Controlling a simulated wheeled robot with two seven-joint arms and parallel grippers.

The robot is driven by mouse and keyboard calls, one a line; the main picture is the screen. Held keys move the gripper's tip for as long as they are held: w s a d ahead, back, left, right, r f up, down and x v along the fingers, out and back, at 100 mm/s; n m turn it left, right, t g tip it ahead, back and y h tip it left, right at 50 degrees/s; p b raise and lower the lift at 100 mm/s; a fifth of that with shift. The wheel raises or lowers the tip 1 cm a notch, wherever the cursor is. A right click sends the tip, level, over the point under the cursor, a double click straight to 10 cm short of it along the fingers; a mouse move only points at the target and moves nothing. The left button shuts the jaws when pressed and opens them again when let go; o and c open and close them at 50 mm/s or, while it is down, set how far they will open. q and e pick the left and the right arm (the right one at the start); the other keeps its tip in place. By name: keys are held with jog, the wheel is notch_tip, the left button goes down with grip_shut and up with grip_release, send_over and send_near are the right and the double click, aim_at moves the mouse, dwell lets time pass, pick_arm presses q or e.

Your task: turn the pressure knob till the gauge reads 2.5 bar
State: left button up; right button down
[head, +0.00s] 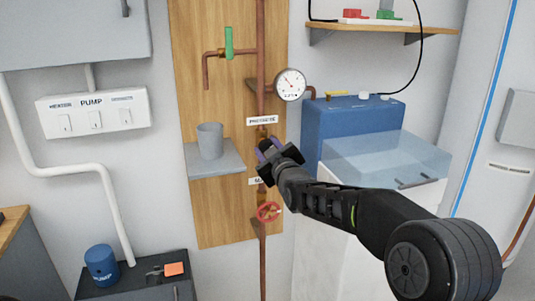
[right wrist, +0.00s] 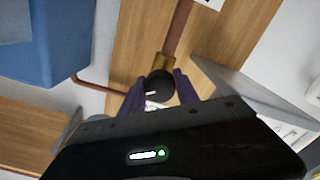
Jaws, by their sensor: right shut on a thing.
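The round white pressure gauge (head: 290,84) is on the copper piping at the upper middle of the head view. Its dark needle is visible, but its figures are too small to read. The black pressure knob (right wrist: 157,85) sits on a brass fitting on the copper pipe in the right wrist view, with a white mark on its face. My right gripper (head: 266,150) reaches the pipe just below the "PRESSURE" label (head: 262,120) and hides the knob in the head view. In the right wrist view its purple fingers (right wrist: 159,92) are on both sides of the knob, shut on it. My left gripper is not in view.
A red valve wheel (head: 268,211) is on the pipe below my right gripper. A green lever (head: 229,42) is above left. A grey cup (head: 209,140) stands on a small shelf (head: 214,162). A blue box (head: 350,122) and a clear-lidded tank (head: 385,157) are to the right.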

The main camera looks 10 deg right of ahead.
jog(key=m+b, duration=0.2)
jog(key=shift+f+m, duration=0.3)
jog(key=shift+f, duration=0.05)
jog(key=shift+r+m, duration=0.2)
jog(key=shift+m, duration=0.2)
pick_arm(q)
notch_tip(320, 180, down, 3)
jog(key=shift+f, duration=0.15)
pick_arm(e)
jog(key=shift+r, duration=0.1)
jog(key=c, duration=0.9)
grip_release()
jog(key=shift+c, duration=0.2)
jog(key=shift+s, duration=0.1)
jog(key=s, duration=0.7)
jog(key=shift+s+d, duration=0.2)
jog(key=shift+s, duration=0.1)
